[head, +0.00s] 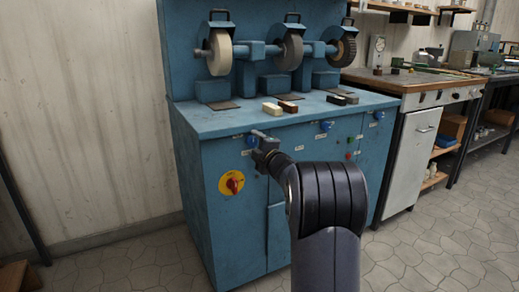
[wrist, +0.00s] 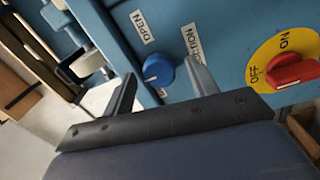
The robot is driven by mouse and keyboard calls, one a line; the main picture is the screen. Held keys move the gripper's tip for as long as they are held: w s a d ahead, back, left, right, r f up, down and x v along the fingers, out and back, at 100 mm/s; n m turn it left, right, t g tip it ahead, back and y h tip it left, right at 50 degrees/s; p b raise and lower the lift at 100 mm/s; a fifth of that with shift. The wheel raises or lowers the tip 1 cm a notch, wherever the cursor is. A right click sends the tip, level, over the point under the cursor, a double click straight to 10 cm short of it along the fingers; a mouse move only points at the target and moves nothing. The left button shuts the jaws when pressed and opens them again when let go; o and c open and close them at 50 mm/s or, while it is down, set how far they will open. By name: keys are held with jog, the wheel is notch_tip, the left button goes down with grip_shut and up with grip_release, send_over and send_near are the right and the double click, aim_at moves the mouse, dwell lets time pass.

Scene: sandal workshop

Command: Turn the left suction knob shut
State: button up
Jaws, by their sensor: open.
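The left suction knob (wrist: 158,71) is round and blue on the front of the blue machine, with a white mark low on its face. Labels reading OPEN and, partly hidden, SUCTION are beside it in the wrist view. My gripper (wrist: 160,69) is open, with one finger on each side of the knob; I cannot tell whether either finger touches it. In the head view my gripper (head: 257,136) is at the left knob (head: 250,141), which it partly covers.
A yellow plate with a red ON/OFF switch (head: 231,183) is below left of the knob. Two more blue knobs (head: 326,126) (head: 379,115) are farther right. Grinding wheels (head: 220,52) and small blocks (head: 272,110) are on top. The floor left of the machine is clear.

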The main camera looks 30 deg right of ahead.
jog(key=s+p, duration=0.1)
jog(key=s, duration=0.9)
jog(key=shift+s+d+f+p, duration=0.15)
jog(key=shift+s+f+p, duration=0.05)
jog(key=shift+s+p, duration=0.15)
jog(key=shift+w, duration=0.1)
jog(key=w+b, duration=0.1)
jog(key=w, duration=0.9)
jog(key=shift+w+r+b, duration=0.2)
jog(key=shift+w+b, duration=0.15)
jog(key=shift+b, duration=0.05)
jog(key=shift+s, duration=0.15)
